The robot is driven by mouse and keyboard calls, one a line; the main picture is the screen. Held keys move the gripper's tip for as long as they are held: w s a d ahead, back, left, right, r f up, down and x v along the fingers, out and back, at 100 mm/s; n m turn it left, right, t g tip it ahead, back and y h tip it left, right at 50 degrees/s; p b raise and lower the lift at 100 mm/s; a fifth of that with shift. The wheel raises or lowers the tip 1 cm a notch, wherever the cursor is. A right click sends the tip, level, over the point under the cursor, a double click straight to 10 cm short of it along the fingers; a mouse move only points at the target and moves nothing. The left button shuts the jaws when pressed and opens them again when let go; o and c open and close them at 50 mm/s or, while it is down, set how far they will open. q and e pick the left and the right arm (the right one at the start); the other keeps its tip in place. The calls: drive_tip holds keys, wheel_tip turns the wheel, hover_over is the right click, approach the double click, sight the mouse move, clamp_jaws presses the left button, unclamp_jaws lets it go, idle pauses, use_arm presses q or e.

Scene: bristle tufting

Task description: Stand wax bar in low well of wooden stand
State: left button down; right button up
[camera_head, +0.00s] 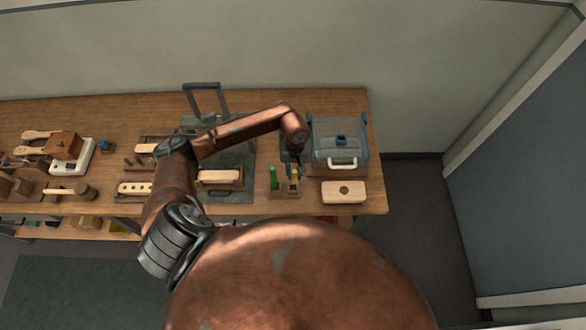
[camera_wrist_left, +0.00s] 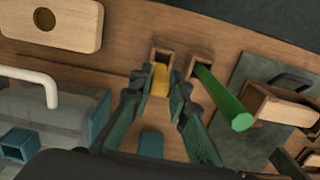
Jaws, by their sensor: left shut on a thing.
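The yellow wax bar (camera_wrist_left: 159,80) is held between the fingertips of my left gripper (camera_wrist_left: 157,87), which is shut on it. Its far end lies at the mouth of the left square well of the wooden stand (camera_wrist_left: 178,50); I cannot tell how deep it reaches. A green rod (camera_wrist_left: 225,100) leans out of the stand's other well. In the head view the stand (camera_head: 284,192) is near the front edge, with the wax bar (camera_head: 294,173) over its right side. My left gripper (camera_head: 291,160) hides part of the bar. My right gripper is not in view.
A clear case with a white handle (camera_head: 342,161) stands right of the gripper. A pale wooden block with a round hole (camera_head: 344,191) lies right of the stand. A dark mat (camera_head: 237,196) with a brush-like piece (camera_head: 219,176) is to the left. Several tools lie farther left.

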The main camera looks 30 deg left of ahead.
sight(293, 182)
use_arm(q)
drive_tip(key=shift+s+a+f, duration=0.15)
drive_tip(key=shift+a+f, duration=0.05)
drive_tip(key=shift+f, duration=0.05)
drive_tip(key=shift+a+f, duration=0.1)
drive_tip(key=shift+f, duration=0.7)
drive_tip(key=shift+f+b, duration=0.3)
drive_tip(key=shift+b, duration=0.05)
drive_tip(key=shift+f, duration=0.7)
drive_tip(key=shift+f+b, duration=0.3)
drive_tip(key=shift+f, duration=0.1)
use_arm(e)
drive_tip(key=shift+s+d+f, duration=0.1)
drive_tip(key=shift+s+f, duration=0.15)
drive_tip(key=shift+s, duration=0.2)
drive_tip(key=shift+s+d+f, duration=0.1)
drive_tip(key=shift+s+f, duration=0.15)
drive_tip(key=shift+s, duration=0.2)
use_arm(q)
drive_tip(key=shift+b, duration=0.3)
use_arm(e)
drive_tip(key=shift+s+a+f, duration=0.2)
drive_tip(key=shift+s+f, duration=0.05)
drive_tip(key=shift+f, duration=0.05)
